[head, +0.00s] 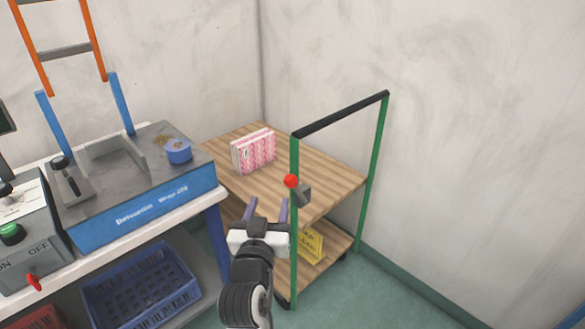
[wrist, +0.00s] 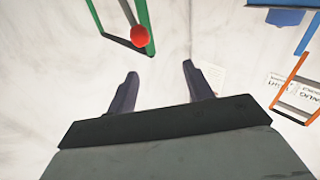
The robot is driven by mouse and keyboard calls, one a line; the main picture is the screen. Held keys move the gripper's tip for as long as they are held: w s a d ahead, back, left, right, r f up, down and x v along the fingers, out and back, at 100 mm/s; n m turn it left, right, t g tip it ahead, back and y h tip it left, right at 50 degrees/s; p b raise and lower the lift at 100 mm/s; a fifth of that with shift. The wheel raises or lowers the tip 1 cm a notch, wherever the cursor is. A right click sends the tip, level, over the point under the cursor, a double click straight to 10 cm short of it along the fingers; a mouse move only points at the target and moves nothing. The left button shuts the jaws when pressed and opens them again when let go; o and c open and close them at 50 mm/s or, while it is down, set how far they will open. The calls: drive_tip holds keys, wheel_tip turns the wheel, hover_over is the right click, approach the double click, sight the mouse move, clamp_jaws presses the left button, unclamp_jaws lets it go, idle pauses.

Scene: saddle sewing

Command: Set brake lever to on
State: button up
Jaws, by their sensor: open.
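The brake lever shows as a red ball knob (head: 291,181) beside a small grey block (head: 303,194) on the near green post of a wooden cart (head: 335,178). The lever's shaft and its on/off marks cannot be made out. My gripper (head: 267,207) is open and empty, with its two purple-grey fingers pointing up, just left of and a little below the knob in the head view. In the wrist view the red knob (wrist: 140,36) lies beyond the open fingers (wrist: 160,72), nearer the left finger, apparently apart from them.
A pink patterned box (head: 254,152) stands on the cart top. The cart has a black handle bar (head: 342,114), and a yellow sign (head: 312,246) is on its lower shelf. A workbench with a blue-fronted machine (head: 150,213) stands left. Open floor (head: 400,290) lies right.

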sight(290, 183)
drive_tip(key=shift+m+g+h, duration=0.3)
drive_tip(key=shift+g+h, duration=0.2)
drive_tip(key=p+x, duration=0.1)
drive_tip(key=x, duration=0.3)
drive_tip(key=d+f+p+x, duration=0.1)
drive_tip(key=x, duration=0.4)
drive_tip(key=d+p+x, duration=0.1)
drive_tip(key=x, duration=0.4)
drive_tip(key=shift+s+d+f, duration=0.1)
drive_tip(key=shift+s+f, duration=0.2)
clamp_jaws()
